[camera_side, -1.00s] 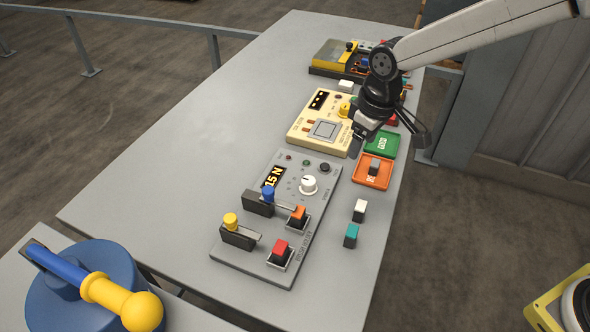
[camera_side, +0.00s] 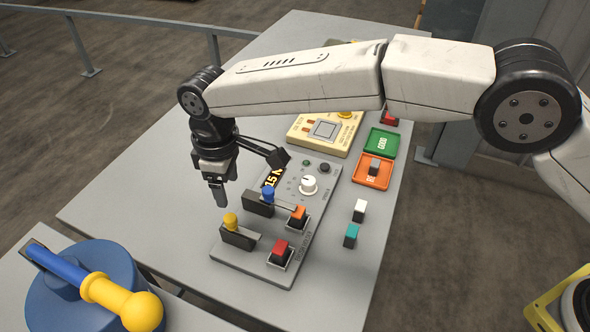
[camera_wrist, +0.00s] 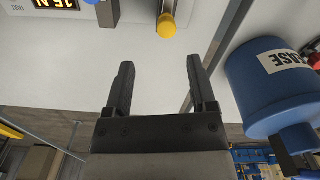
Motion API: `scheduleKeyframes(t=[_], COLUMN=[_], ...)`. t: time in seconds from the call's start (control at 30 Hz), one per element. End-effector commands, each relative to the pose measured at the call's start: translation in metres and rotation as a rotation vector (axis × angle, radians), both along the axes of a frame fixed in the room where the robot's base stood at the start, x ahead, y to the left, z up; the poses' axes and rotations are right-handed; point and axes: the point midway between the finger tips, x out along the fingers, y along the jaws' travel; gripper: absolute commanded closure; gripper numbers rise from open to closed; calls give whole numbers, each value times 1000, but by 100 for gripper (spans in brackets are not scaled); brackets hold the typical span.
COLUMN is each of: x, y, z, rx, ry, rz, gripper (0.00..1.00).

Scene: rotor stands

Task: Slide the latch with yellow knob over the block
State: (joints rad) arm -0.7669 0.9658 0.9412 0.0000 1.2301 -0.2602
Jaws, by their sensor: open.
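The latch with the yellow knob (camera_side: 230,220) sits in a dark housing (camera_side: 238,240) at the near left of the grey panel. Its thin metal bar points right, toward a red block (camera_side: 281,247) in a holder; the bar's end looks apart from the block. The yellow knob also shows at the top of the wrist view (camera_wrist: 166,26). My gripper (camera_side: 220,195) points down, just behind and above the yellow knob, apart from it. Its fingers (camera_wrist: 160,72) are open and empty, with the knob beyond their tips. The red block is out of the wrist view.
A second latch with a blue knob (camera_side: 268,194) stands close behind, its bar reaching toward an orange block (camera_side: 298,214). A white dial (camera_side: 308,185) is farther back. White (camera_side: 360,208) and teal (camera_side: 351,234) blocks lie right of the panel. The table's left is clear.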

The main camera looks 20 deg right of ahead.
Motion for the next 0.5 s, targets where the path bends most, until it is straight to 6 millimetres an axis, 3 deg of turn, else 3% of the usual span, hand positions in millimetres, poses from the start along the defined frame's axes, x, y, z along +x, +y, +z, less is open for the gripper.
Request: scheduleKeyframes(t=[0.13, 0.5], x=[-4, -4], y=[9, 9], z=[-1, -9], rx=[-3, -4], ry=[3, 5], rz=[20, 21], gripper=[28, 28])
